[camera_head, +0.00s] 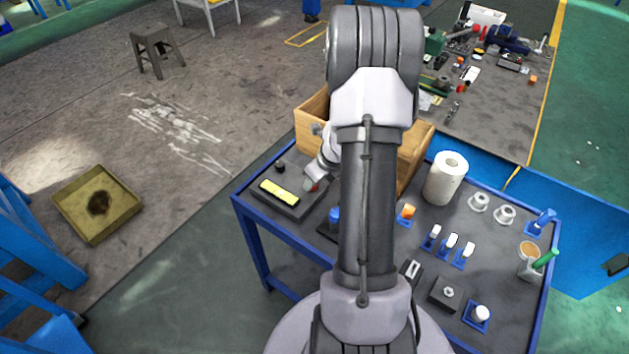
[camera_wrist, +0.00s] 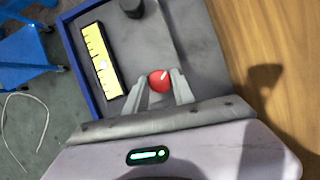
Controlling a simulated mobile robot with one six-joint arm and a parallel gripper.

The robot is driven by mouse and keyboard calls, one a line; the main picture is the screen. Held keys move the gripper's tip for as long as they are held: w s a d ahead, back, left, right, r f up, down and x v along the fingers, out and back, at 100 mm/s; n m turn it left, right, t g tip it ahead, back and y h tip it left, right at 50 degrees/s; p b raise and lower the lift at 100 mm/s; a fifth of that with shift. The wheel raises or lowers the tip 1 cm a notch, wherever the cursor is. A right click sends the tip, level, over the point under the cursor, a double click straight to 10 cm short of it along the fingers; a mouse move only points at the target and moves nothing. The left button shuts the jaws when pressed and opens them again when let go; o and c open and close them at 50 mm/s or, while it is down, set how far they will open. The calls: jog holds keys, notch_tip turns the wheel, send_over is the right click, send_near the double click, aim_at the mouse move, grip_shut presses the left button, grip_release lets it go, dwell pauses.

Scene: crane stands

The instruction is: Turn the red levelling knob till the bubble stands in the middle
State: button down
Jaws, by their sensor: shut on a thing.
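The red levelling knob (camera_wrist: 160,80) is between the two fingers of my gripper (camera_wrist: 158,92) in the wrist view, and the fingers are shut on it. A pale line runs across the knob's top. The level is a yellow strip (camera_wrist: 101,60) with dark marks, to the left of the knob. A pale round bubble (camera_wrist: 103,65) shows near the middle of its length; I cannot tell if it is exactly centred. In the head view the yellow strip (camera_head: 279,192) lies on a dark block at the cart's left end, and my gripper (camera_head: 312,186) is at the block's right end.
A wooden box (camera_head: 310,112) stands close behind my gripper. A small black knob (camera_head: 280,167) is beyond the strip. A paper roll (camera_head: 446,178) and several small blue holders are farther right on the blue cart (camera_head: 290,236). My arm hides the cart's middle.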

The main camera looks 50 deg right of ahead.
jog(key=shift+a+m+g+h, duration=0.15)
jog(key=shift+m+h, duration=0.25)
jog(key=shift+m, duration=0.65)
jog(key=shift+d+m+g+h, duration=0.15)
jog(key=shift+m+h, duration=0.25)
jog(key=shift+m, duration=0.65)
jog(key=shift+a, duration=0.1)
jog(key=c, duration=1.1)
grip_release()
jog(key=p+v, duration=1)
jog(key=v, duration=0.7)
jog(key=shift+s+a+r, duration=0.1)
jog(key=shift+a+r, duration=0.05)
